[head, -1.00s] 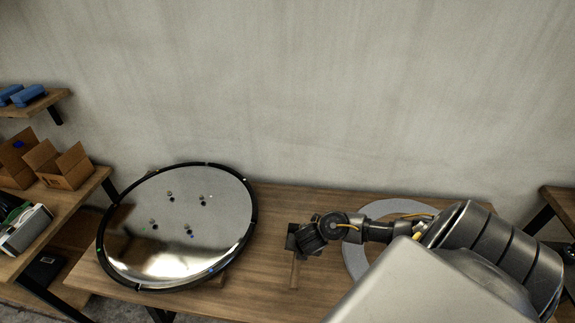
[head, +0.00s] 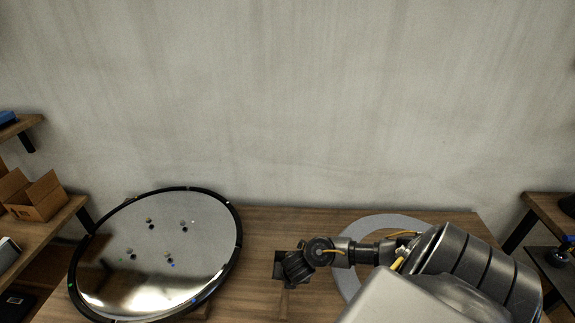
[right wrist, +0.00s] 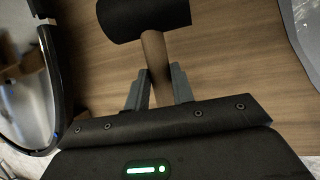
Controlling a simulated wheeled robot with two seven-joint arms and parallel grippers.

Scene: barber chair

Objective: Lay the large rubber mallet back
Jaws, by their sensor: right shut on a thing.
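The large rubber mallet has a black cylindrical head (right wrist: 140,14) and a round wooden handle (right wrist: 154,58), clear in the right wrist view. My right gripper (right wrist: 157,85) is shut on the handle, just below the head. In the head view the black mallet head (head: 279,262) shows beside my right gripper (head: 287,272), over the middle of the wooden bench (head: 250,250). The handle points toward the bench's front and is partly hidden. I cannot tell whether the mallet touches the bench. My left gripper is not in view.
A large round mirror-like disc with a black rim (head: 238,240) fills the bench's left side. A grey ring-shaped piece (head: 375,224) lies on the right, partly behind my arm. A shelf with an open cardboard box (head: 40,196) stands at left. Bare wood lies between disc and ring.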

